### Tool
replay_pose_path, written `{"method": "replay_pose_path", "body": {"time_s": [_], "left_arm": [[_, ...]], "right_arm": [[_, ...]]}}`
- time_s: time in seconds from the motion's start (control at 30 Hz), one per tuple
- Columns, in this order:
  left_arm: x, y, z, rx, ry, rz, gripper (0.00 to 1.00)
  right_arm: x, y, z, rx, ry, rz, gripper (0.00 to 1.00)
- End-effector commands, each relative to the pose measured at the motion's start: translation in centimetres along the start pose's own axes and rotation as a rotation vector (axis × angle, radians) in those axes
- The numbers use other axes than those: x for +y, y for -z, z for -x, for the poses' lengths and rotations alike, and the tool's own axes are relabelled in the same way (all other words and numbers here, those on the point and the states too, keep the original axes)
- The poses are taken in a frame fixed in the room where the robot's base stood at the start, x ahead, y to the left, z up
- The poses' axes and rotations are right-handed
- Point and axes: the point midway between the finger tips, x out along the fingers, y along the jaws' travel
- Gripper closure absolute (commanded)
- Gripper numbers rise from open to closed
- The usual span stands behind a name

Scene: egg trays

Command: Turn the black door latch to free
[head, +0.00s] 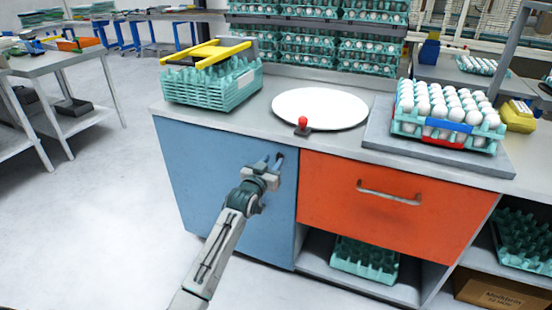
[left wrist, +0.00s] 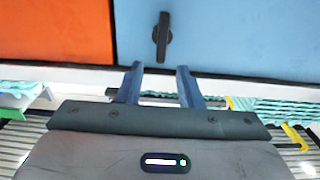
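The black door latch (left wrist: 162,37) is a short dark bar with a round hub on the blue door (left wrist: 220,40). It stands nearly upright in the left wrist view, just beyond my fingertips and roughly centred between them. My left gripper (left wrist: 160,68) is open, with nothing between its two fingers. In the head view my left gripper (head: 275,161) is before the upper right part of the blue door (head: 215,180); I cannot make out the latch there. My right gripper is in neither view.
An orange drawer (head: 390,205) with a metal handle is right of the blue door. On the counter stand a stack of teal trays (head: 212,88), a white disc (head: 325,108), a red-knobbed lever (head: 303,123) and a tray of eggs (head: 440,110). Open floor lies left.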

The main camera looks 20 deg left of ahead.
Motion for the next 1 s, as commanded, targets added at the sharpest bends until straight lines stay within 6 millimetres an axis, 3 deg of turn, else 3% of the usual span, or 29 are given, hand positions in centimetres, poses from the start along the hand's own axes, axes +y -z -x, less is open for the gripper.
{"method": "replay_pose_path", "body": {"time_s": [0.1,0.27,0.63,0.8,1.0], "left_arm": [[0.0,-0.1,-1.9,-0.001,0.0,0.001,0.67],[0.0,0.0,-3.4,0.0,0.0,-0.001,0.67],[0.0,-0.1,-3.8,-0.001,0.0,-0.001,0.67],[0.0,-0.1,-3.8,-0.001,0.0,-0.001,1.0],[0.0,-0.1,-3.8,-0.001,0.0,0.001,1.0]], "right_arm": [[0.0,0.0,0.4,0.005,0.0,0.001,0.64],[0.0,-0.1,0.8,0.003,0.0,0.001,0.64],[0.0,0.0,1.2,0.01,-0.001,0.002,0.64],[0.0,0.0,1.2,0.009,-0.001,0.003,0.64],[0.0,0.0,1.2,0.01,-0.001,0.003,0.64]]}}
